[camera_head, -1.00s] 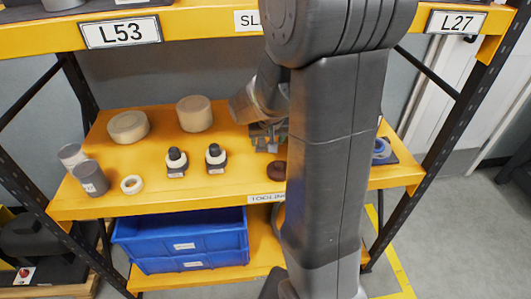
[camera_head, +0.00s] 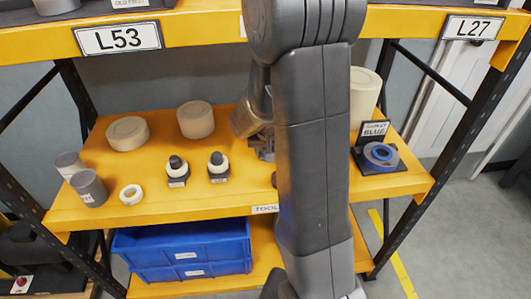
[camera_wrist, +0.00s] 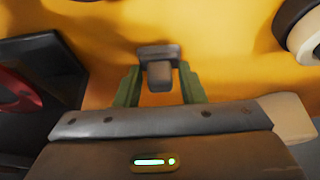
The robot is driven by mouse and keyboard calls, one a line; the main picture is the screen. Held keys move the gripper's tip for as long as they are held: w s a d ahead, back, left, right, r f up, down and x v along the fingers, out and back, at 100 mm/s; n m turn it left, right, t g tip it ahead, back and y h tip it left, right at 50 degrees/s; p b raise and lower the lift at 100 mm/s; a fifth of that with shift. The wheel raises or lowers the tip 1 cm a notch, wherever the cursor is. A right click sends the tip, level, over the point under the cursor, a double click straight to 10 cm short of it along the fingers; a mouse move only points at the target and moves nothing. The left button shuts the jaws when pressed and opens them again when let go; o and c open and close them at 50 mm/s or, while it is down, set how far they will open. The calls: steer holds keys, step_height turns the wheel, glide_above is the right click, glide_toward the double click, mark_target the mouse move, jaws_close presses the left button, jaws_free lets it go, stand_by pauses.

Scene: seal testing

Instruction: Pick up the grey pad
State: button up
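A small grey pad (camera_wrist: 158,72), block-shaped with a wider far end, lies over the orange shelf in the wrist view. My gripper (camera_wrist: 160,80) has its two green fingers on either side of it. Orange shelf shows between the pad's block and each finger, so the gripper looks open around it. Whether the fingertips touch its wider end is unclear. In the head view my gripper (camera_head: 264,147) is low over the middle shelf, partly behind my arm, and the pad cannot be made out.
On the orange shelf (camera_head: 150,195) stand two black-and-white knobbed items (camera_head: 177,170), beige rolls (camera_head: 196,120), grey cylinders (camera_head: 89,188) and a white ring (camera_head: 131,194). A blue roll (camera_head: 381,155) sits at right. Blue crates (camera_head: 185,250) are below; the upper shelf edge (camera_head: 205,33) is overhead.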

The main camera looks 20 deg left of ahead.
steer(key=c, duration=0.4)
steer(key=shift+r, duration=0.1)
step_height(320, 180, up, 10)
steer(key=shift+f+p, duration=0.1)
steer(key=shift+p, duration=0.6)
steer(key=o, duration=0.4)
steer(key=shift+c, duration=1.2)
steer(key=shift+s, duration=0.1)
